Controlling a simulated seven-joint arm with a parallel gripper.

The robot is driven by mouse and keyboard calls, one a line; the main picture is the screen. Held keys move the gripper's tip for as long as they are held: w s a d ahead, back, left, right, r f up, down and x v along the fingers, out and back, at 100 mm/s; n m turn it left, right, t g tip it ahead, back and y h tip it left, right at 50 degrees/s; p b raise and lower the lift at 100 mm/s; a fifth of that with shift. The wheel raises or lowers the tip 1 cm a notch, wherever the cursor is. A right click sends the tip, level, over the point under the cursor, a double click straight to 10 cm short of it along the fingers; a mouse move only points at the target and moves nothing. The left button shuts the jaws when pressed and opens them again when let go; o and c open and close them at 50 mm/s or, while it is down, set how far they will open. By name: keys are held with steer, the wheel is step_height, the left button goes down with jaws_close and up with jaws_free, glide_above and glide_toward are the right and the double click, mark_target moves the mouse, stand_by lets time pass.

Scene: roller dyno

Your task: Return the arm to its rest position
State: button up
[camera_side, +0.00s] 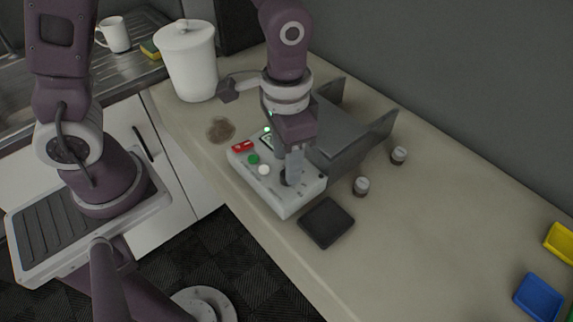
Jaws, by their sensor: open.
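My gripper (291,166) points down over the right part of a light grey control box (291,203) on the counter. Its fingers are open and reach down around or close to a dark knob or opening on the box top; I cannot tell whether they touch it. The box also carries a red switch (243,146), a green button (254,159), a white button (264,170) and a small lit display near my wrist. My arm comes down from the top of the picture and hides part of the box's back edge.
A grey metal stand (350,140) with upright plates is right behind my gripper. Two small cylinders (361,186) (399,155) and a black pad (326,223) lie nearby. A white canister (188,62) stands at the back left. Blue (538,298) and yellow (561,243) trays lie right. The counter between is clear.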

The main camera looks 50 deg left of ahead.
step_height(320, 180, up, 4)
steer(key=shift+r, duration=0.15)
steer(key=shift+a+r, duration=0.2)
steer(key=shift+r, duration=0.1)
steer(key=s+a+r+n+t, duration=0.3)
steer(key=s+a+r+t, duration=0.2)
steer(key=s+a+r, duration=0.5)
steer(key=shift+s+r+n+t, duration=0.3)
steer(key=shift+s+r, duration=0.45)
steer(key=shift+s, duration=0.05)
